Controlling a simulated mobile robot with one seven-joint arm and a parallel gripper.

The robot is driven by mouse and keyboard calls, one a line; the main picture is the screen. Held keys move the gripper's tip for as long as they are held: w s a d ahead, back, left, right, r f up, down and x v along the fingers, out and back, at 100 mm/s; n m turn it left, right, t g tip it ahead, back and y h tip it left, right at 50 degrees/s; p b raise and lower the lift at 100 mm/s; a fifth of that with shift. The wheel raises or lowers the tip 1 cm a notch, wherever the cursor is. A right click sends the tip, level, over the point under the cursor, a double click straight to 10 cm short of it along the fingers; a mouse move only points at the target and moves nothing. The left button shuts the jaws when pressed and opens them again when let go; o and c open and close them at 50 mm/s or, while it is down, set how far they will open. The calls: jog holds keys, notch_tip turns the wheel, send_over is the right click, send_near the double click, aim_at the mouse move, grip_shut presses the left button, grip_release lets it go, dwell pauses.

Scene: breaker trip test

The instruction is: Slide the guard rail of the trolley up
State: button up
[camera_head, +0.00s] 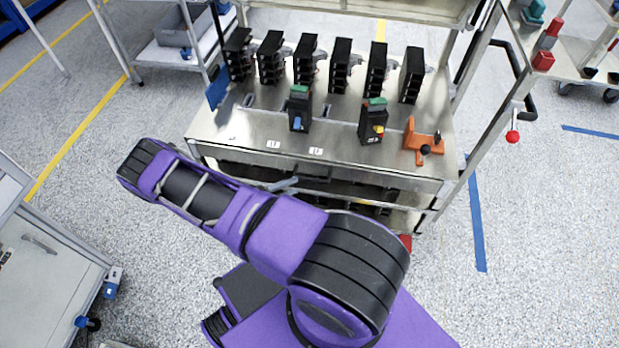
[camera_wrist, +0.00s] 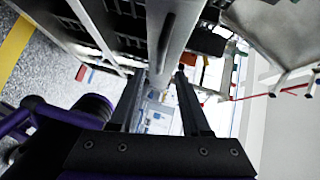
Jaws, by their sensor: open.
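The trolley (camera_head: 235,125) stands ahead of me, with a metal top and lower shelves. A long pale rail-like strip (camera_head: 390,172) runs along its front edge; I take it for the guard rail, low at the front. A small grey-blue piece (camera_head: 283,184) sticks out below it, and I cannot tell what it is. In the wrist view, my gripper (camera_wrist: 160,80) is open, its two dark fingers apart. A long grey bar with a dark slot (camera_wrist: 166,38) lies beyond the fingertips; whether they touch it is unclear. My arm hides the gripper in the head view.
Several black breakers (camera_head: 340,62) stand in a row on the trolley, with two more (camera_head: 300,108) in front. An orange lockout piece (camera_head: 422,140) sits at the right. A grey cabinet (camera_head: 40,265) is at the left.

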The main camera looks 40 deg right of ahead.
aim_at(309, 178)
jog(key=d, duration=0.5)
jog(key=d+f, duration=0.1)
jog(key=d, duration=0.1)
jog(key=shift+s+d, duration=0.2)
jog(key=shift+s, duration=0.1)
grip_shut()
dwell(1.0)
